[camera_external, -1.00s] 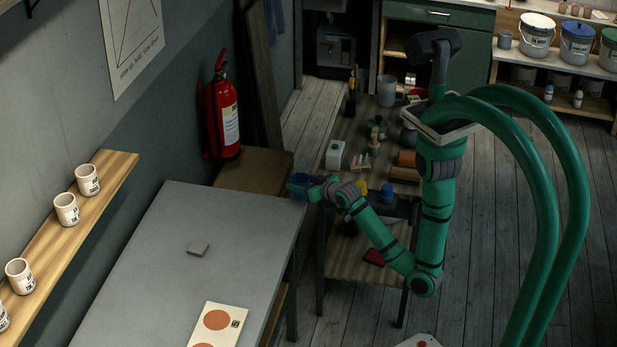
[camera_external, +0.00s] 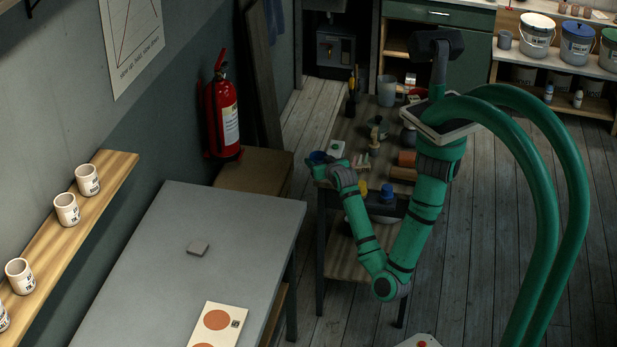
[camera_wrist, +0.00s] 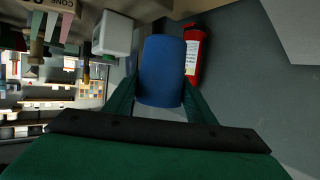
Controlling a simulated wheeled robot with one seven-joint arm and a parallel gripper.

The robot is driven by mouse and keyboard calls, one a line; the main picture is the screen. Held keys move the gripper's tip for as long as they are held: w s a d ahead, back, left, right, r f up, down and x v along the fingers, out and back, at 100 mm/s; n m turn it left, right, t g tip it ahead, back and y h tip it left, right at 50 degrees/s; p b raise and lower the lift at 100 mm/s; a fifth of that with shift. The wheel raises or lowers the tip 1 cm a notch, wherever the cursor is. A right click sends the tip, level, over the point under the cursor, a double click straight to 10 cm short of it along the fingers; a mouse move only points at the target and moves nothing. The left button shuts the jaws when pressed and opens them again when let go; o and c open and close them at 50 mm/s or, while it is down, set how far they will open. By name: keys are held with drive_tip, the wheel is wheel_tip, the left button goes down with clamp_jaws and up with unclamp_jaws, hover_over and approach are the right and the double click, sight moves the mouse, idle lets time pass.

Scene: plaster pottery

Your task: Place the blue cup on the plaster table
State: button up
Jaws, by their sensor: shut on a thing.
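The blue cup (camera_wrist: 162,68) is held between the two green fingers of my gripper (camera_wrist: 160,98) in the wrist view. In the external view the blue cup (camera_external: 316,157) is small and dark at the end of my arm. My gripper (camera_external: 320,164) is shut on it, above the left edge of the long workbench and beyond the far right corner of the grey table. The grey table (camera_external: 170,270) has a wide, flat top at the left; I cannot tell for sure that it is the plaster table.
A small grey tile (camera_external: 198,248) and a card with brown circles (camera_external: 217,325) lie on the grey table. The rest of its top is clear. A red fire extinguisher (camera_external: 222,115) hangs on the wall. The workbench (camera_external: 345,135) holds several tools and containers. Cups stand on the wall shelf (camera_external: 110,175).

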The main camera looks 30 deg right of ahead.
drive_tip(key=w+d+r+m+g+h, duration=0.1)
drive_tip(key=w+d+r+m+h, duration=0.2)
drive_tip(key=d, duration=0.4)
drive_tip(key=w+d+r+m+g+h, duration=0.1)
drive_tip(key=w+d+r+m+h, duration=0.1)
drive_tip(key=w+d+r, duration=0.4)
drive_tip(key=m+g+h, duration=0.2)
hover_over(353, 141)
wheel_tip(353, 141, down, 4)
wheel_tip(353, 141, down, 10)
drive_tip(key=shift+w+f, duration=0.1)
drive_tip(key=shift+f, duration=0.1)
drive_tip(key=shift+d, duration=0.1)
drive_tip(key=o, duration=1.2)
drive_tip(key=v, duration=1.2)
